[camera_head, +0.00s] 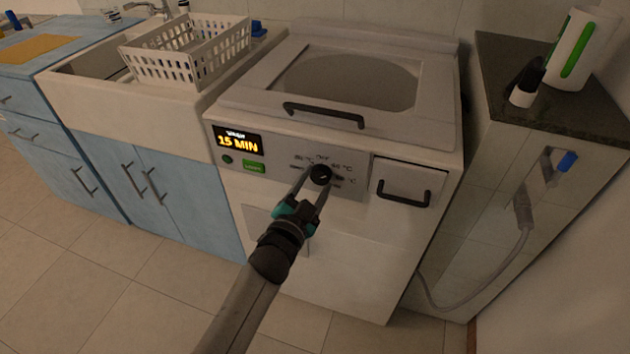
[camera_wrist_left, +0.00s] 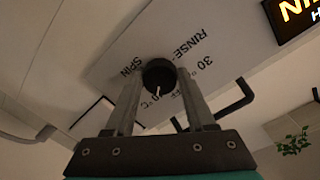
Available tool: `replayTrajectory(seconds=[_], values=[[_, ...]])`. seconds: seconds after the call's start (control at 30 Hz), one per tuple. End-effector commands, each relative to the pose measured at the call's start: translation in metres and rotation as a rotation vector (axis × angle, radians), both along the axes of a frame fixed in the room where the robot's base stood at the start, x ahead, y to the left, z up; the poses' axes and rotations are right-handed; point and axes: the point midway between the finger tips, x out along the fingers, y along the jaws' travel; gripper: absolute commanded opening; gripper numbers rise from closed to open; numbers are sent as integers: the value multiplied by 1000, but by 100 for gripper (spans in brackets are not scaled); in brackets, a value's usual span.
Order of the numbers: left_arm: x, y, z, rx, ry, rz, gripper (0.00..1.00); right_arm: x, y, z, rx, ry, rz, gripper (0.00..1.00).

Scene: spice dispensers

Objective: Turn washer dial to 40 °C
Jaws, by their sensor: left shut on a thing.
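The white washer (camera_head: 360,235) stands in the middle of the head view. Its round black dial (camera_head: 320,172) is on the front panel, with small printed labels around it. My left gripper (camera_head: 318,178) reaches up from below and is shut on the dial, one finger on each side. In the left wrist view, the dial (camera_wrist_left: 158,73) sits between the fingertips (camera_wrist_left: 160,78). SPIN, RINSE and 30° labels show around it, and a °C label is partly hidden by the fingers. A short white pointer mark shows at the dial's lower edge. My right gripper is not in view.
A lit display (camera_head: 238,142) reads 15 MIN above a green button (camera_head: 254,166). A drawer (camera_head: 405,182) with a black handle is right of the dial. A lid handle (camera_head: 322,115) projects above it. A dark counter (camera_head: 570,105) stands at the right.

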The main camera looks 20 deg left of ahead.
Motion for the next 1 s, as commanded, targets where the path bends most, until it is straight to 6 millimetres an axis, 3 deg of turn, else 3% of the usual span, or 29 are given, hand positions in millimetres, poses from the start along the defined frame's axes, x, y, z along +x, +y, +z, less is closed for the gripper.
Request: replayTrajectory(seconds=[0.47, 0.5, 0.73, 1.0], values=[[0, 0, 0, 12, -1, -1, 0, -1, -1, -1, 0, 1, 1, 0], [0, 0, 0, 12, -1, -1, 58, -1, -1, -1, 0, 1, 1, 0], [0, 0, 0, 12, -1, -1, 84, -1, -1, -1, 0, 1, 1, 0], [-1, 0, 0, 11, 0, 0, 85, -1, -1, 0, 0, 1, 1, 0]])
